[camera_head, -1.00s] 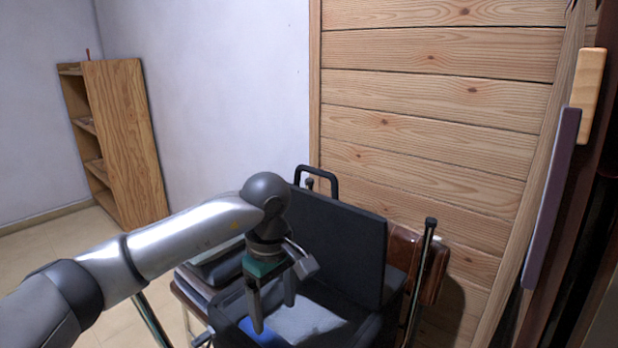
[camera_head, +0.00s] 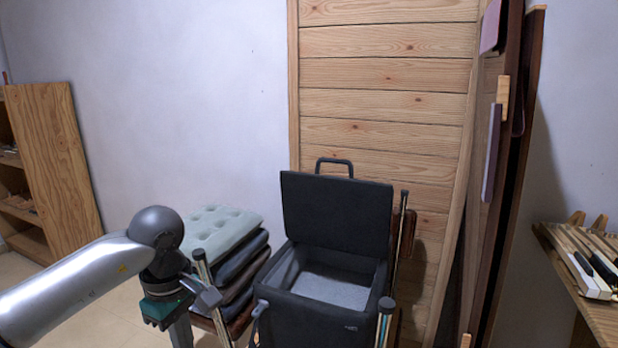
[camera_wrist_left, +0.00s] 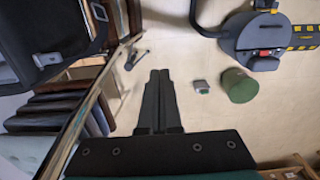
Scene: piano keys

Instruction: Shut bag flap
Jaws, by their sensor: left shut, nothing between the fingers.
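The black bag (camera_head: 318,312) is box-shaped, with its top open and a pale grey inside showing. Its flap (camera_head: 338,218) stands upright at the back, with a handle loop above it. My left gripper (camera_head: 181,332) is to the left of the bag, clear of the flap; its fingertips are cut off by the head view's bottom edge. In the left wrist view the gripper's fingers (camera_wrist_left: 159,73) are together and empty over the floor. A dark bag-like body (camera_wrist_left: 40,38) fills that view's upper left corner. My right gripper is not in view.
Several stacked cushions (camera_head: 222,238) stand between my left arm and the bag. Upright metal posts (camera_head: 401,235) flank the bag. A wooden panel (camera_head: 385,75) stands behind it. A wooden shelf (camera_head: 55,165) is far left, and a table (camera_head: 590,305) is at right.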

